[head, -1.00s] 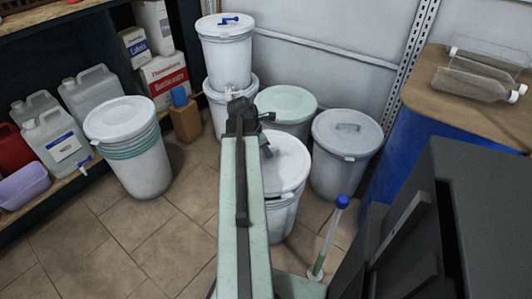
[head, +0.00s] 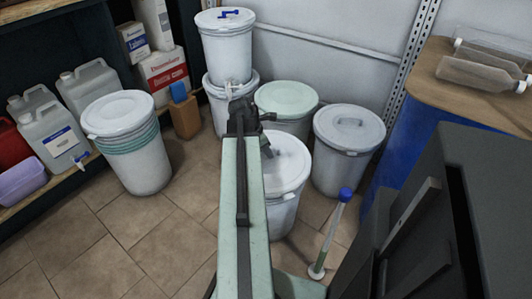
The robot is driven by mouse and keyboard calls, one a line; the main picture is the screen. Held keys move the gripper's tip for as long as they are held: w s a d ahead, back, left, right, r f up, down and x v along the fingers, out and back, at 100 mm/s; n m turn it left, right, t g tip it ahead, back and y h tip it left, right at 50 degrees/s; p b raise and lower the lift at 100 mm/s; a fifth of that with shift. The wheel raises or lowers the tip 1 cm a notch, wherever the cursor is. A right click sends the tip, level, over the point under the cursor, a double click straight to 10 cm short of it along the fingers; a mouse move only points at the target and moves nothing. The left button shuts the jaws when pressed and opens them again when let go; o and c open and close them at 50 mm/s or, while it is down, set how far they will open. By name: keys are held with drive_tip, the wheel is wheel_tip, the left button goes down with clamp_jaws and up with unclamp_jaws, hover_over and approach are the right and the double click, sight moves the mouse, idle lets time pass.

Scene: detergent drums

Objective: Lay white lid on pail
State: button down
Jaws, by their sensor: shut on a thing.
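A white lid (head: 288,160) sits at the top of a white pail (head: 283,212) right of my arm, near the middle of the head view. My arm hides the left part of both. I cannot tell whether the lid rests fully on the rim or is held just above it. My gripper (head: 246,118) is seen from behind at the far end of my arm, by the lid's far left side. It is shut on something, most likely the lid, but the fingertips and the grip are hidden.
A green-lidded pail (head: 287,98) and a grey-lidded pail (head: 349,128) stand close behind and right. Stacked white pails (head: 226,50) stand at the back. Another lidded stack (head: 120,115) is at left. A blue-topped stick (head: 333,230) stands at right. Floor at front left is clear.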

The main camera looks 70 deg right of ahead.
drive_tip(key=shift+f, duration=0.1)
idle(0.3)
drive_tip(key=shift+f+b, duration=0.3)
drive_tip(key=shift+b, duration=0.1)
drive_tip(key=shift+f, duration=0.1)
drive_tip(key=shift+f+b, duration=0.2)
drive_tip(key=shift+b, duration=0.1)
drive_tip(key=shift+f, duration=0.15)
idle(0.6)
drive_tip(key=c, duration=1.4)
unclamp_jaws()
drive_tip(key=shift+o, duration=0.2)
